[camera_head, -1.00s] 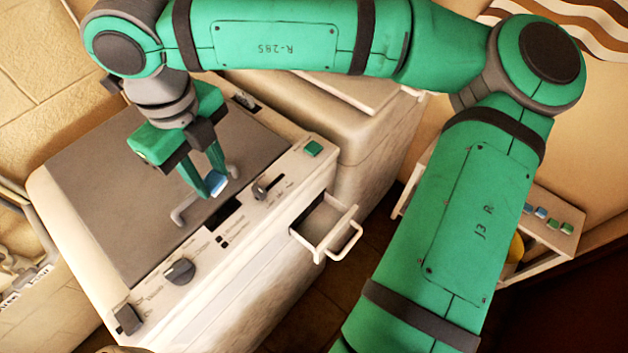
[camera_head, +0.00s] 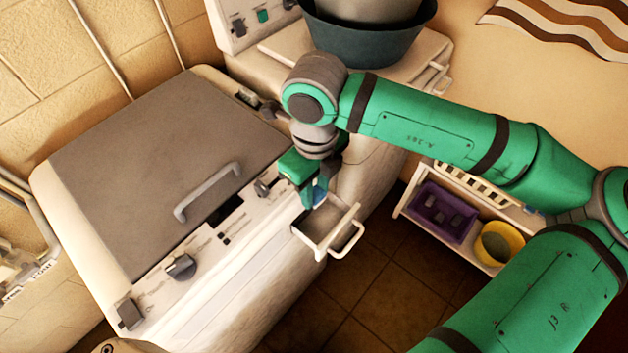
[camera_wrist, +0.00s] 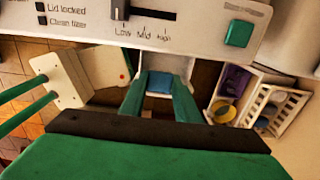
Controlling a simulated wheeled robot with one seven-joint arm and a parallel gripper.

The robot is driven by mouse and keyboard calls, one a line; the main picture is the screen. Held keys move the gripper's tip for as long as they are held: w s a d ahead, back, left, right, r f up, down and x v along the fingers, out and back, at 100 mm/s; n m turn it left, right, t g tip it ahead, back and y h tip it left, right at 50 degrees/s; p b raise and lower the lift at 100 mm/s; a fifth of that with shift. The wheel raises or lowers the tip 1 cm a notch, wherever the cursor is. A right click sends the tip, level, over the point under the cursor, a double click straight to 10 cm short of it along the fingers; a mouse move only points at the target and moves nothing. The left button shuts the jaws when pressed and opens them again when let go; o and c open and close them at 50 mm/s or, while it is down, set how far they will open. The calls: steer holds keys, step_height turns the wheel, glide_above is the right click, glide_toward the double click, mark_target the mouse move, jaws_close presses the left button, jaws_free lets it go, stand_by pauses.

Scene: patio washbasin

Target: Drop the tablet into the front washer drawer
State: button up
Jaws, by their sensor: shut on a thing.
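The tablet (camera_wrist: 159,82) is a small blue block between the fingertips of my gripper (camera_wrist: 160,90); in the head view it is a small blue patch (camera_head: 320,192). My gripper (camera_head: 313,200) is shut on it, pointing down. The front washer drawer (camera_head: 335,236) is pulled out from the front of the washer (camera_head: 215,272), a white open tray with a loop handle. My gripper appears over the drawer's inner end, beside the control panel. The fingers hide part of the drawer; the exact height above it is hard to tell.
The washer's grey lid (camera_head: 150,150) is shut, with a handle (camera_head: 207,190). Knobs, including a large dial (camera_head: 181,267), line the panel edge. A dark basin (camera_head: 370,40) stands behind. A low rack holds a purple bin (camera_head: 443,212) and a yellow bucket (camera_head: 498,243).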

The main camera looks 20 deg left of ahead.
steer(key=shift+f, duration=1.65)
steer(key=o, duration=1.1)
step_height(320, 180, up, 11)
steer(key=shift+f, duration=0.15)
